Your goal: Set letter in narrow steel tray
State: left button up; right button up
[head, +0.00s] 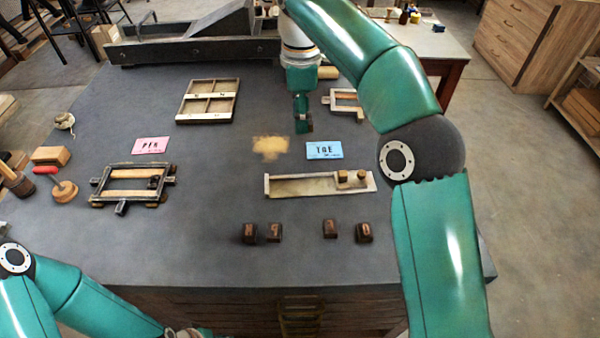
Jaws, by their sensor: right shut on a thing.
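The narrow steel tray (300,187) lies right of the table's middle, a long shallow tray with an open front. Two small wooden blocks (352,176) sit at its right end. Several dark letter blocks stand in a row in front of it, among them a left one (249,233) and a right one (363,233). My right gripper (303,124) hangs above the table behind the tray, pointing down. It is shut on a small dark block, mostly hidden by the fingers; its letter cannot be read. My left arm is at the lower left; its gripper is out of view.
A blue card (324,150) lies behind the tray, a pink card (151,145) further left.

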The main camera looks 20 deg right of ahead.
jog(key=b, duration=0.2)
send_near(302, 186)
jog(key=shift+f+b, duration=0.35)
jog(key=shift+f, duration=3)
jog(key=shift+s+f, duration=0.1)
jog(key=shift+f, duration=0.3)
jog(key=o, duration=0.6)
jog(key=shift+a, duration=0.1)
jog(key=shift+c, duration=0.2)
jog(key=shift+o, duration=1.2)
jog(key=shift+f, duration=0.1)
jog(key=shift+o, duration=0.2)
